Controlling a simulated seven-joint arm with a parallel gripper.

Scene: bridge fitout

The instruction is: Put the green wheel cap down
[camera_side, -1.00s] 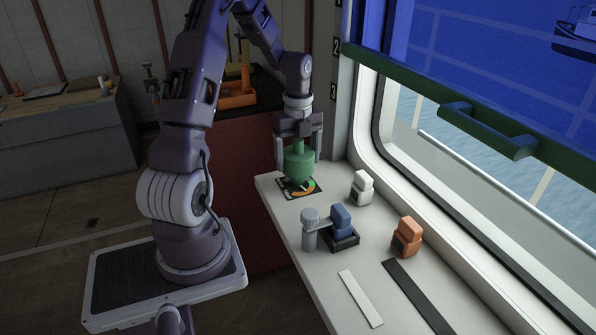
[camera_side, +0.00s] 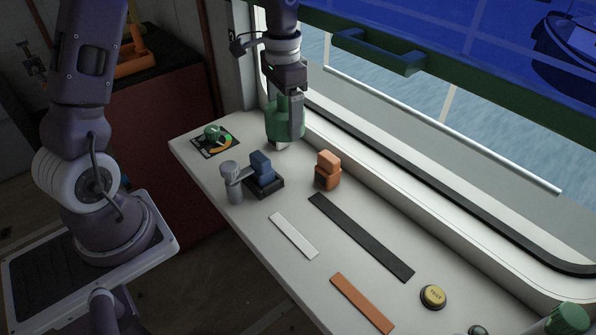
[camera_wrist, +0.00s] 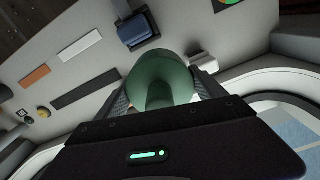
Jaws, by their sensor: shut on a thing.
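The green wheel cap (camera_side: 284,122) is between the fingers of my gripper (camera_side: 286,130), which is shut on it. It is upright, near the window side of the white counter (camera_side: 205,172). In the wrist view the cap (camera_wrist: 158,78) fills the middle, between the fingers of my gripper (camera_wrist: 163,92). A white block (camera_side: 280,145) peeks out just below the cap in the side view; the cap hides most of it. I cannot tell whether they touch. A small green knob (camera_side: 212,132) sits on the black dial plate (camera_side: 203,147) at the counter's far-left end.
A blue block (camera_side: 261,164) in a black holder stands beside a grey post (camera_side: 233,185). An orange block (camera_side: 328,170) stands to the right of the cap. Flat black (camera_side: 360,235), white (camera_side: 293,235) and orange (camera_side: 362,302) strips and a yellow button (camera_side: 433,297) lie nearer.

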